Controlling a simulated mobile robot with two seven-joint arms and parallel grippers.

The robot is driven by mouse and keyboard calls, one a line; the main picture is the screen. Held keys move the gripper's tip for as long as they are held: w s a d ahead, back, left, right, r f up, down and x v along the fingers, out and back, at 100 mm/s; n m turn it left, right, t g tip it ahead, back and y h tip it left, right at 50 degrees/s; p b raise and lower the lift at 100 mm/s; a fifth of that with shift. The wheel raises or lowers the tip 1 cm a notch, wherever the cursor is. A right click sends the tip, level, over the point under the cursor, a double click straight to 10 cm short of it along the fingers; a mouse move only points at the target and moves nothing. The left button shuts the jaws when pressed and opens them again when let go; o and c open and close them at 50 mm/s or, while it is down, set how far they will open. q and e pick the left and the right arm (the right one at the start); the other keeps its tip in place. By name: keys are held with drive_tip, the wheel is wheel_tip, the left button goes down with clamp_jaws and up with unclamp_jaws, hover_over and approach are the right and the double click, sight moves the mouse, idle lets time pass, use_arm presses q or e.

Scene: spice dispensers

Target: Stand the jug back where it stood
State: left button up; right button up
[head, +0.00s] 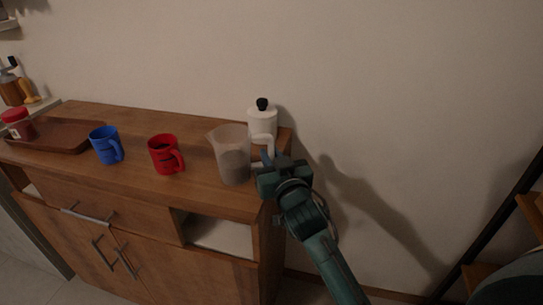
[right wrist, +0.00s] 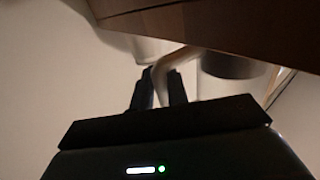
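The jug (head: 231,150) is clear and greyish, with a pale handle, and looks upright at the right end of the wooden cabinet top (head: 195,190). My right gripper (head: 268,170) is at the handle on the jug's right side. In the right wrist view its fingers (right wrist: 160,88) stand on both sides of the pale handle (right wrist: 166,66), closed on it. The jug's dark lower part (right wrist: 232,66) shows there too. I cannot tell whether its base touches the cabinet top. My left gripper is not in view.
A white canister with a black knob (head: 262,120) stands close behind the jug. A red mug (head: 163,155) and a blue mug (head: 105,145) stand to the left. A brown tray (head: 65,137) with a red-lidded jar (head: 18,124) is at the far left.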

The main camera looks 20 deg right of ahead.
drive_tip(key=o, duration=0.4)
drive_tip(key=shift+c, duration=0.2)
drive_tip(key=shift+r, duration=0.2)
drive_tip(key=shift+s, duration=0.3)
drive_tip(key=s, duration=1.1)
drive_tip(key=s+a+f+n+g+y, duration=0.1)
drive_tip(key=s+a+f+g+y, duration=0.1)
drive_tip(key=s+f, duration=0.5)
drive_tip(key=s+a+f+n+g+y, duration=0.1)
drive_tip(key=s+a+f+g+y, duration=0.2)
drive_tip(key=s+f, duration=0.4)
wheel_tip(320, 180, down, 3)
drive_tip(key=shift+a+g, duration=0.3)
drive_tip(key=shift+g, duration=0.1)
